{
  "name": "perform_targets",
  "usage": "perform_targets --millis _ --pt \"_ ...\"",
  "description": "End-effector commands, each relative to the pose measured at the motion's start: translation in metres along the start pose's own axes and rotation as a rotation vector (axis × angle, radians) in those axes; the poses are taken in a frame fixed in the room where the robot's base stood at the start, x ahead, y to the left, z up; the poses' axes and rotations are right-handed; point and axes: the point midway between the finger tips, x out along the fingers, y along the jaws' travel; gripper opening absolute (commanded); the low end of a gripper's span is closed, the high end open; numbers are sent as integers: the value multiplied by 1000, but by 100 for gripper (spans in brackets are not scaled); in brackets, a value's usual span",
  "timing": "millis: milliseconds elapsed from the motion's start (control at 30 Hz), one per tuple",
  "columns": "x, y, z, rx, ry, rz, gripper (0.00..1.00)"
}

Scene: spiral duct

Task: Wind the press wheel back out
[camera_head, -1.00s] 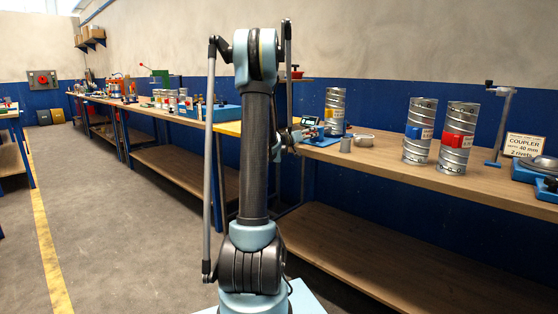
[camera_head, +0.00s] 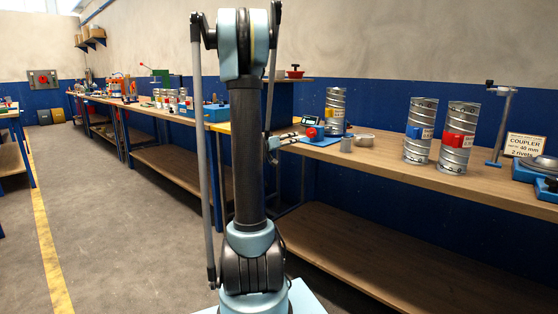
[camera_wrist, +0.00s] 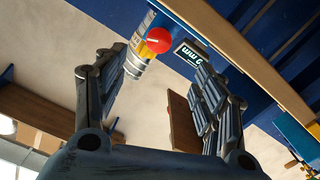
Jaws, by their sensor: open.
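My gripper (camera_wrist: 160,95) is open and empty, its two dark fingers spread wide in the wrist view. In the head view its end (camera_head: 284,139) shows beside my arm, in front of the blue-based device (camera_head: 322,140) on the bench. A round red knob or wheel (camera_head: 311,132) sits on that device, and shows as a red ball (camera_wrist: 158,40) beyond the fingertips in the wrist view, apart from them. A second red wheel-like part (camera_head: 294,72) stands higher, on a dark ledge behind my arm. I cannot tell which red part is the press wheel.
A spiral duct with a yellow label (camera_head: 335,108) stands behind the device. Two more ducts, blue-tagged (camera_head: 420,130) and red-tagged (camera_head: 458,138), stand further right. A small grey cup (camera_head: 346,144) and a coupler sign (camera_head: 524,145) are on the bench. The floor at left is clear.

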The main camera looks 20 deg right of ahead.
Motion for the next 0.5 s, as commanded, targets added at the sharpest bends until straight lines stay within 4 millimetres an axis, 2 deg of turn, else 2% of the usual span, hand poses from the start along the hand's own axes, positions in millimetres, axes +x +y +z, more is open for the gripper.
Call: perform_targets --millis 500 --pt "-49 23 24 54 -177 -51 64"
